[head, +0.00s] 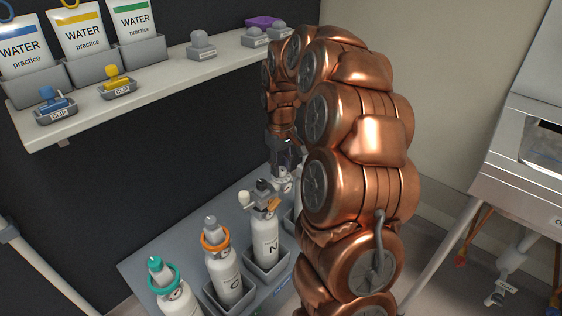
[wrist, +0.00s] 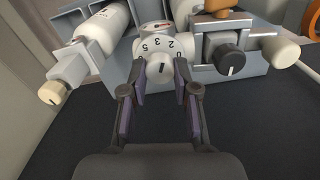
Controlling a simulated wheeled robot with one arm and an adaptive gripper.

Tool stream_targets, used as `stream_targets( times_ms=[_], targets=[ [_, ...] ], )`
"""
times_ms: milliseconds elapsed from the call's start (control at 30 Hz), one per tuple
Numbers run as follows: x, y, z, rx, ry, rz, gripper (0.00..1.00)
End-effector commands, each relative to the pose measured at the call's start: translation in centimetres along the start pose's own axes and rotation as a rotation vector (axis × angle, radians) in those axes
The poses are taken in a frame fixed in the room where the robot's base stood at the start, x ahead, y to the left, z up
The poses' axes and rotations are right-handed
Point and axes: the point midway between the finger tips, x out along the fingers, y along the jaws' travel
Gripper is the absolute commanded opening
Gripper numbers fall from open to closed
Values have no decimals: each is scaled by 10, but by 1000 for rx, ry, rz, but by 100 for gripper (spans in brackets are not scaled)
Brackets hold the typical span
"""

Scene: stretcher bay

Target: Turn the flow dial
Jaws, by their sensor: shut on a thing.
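The flow dial (wrist: 161,70) is a pale round knob with a dark pointer mark, seen in the wrist view. Its white collar (wrist: 157,44) carries black printed numbers. My gripper (wrist: 161,75) has one finger on each side of the dial and is shut on it. In the head view my gripper (head: 286,160) reaches down to the white fitting (head: 281,184) on top of a cylinder. My arm hides most of that cylinder, and the dial's numbers cannot be read there.
A white cylinder with an orange ring (head: 216,242), one with a teal ring (head: 164,280) and one with a brown clamp (head: 265,215) stand left of my gripper. A shelf (head: 160,85) is above. In the wrist view, a black knob (wrist: 230,60) sits close right.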

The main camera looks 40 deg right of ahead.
Motion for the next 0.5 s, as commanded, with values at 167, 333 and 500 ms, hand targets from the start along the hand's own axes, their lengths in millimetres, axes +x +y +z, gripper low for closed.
stream_targets(
  times_ms=[167, 333, 500],
  targets=[
    [-2, -1, -1, -137, 3, -1, 0],
    [-2, 0, -1, -239, 3, 1, 0],
    [-2, 0, 0, -305, 3, 1, 0]
  ],
)
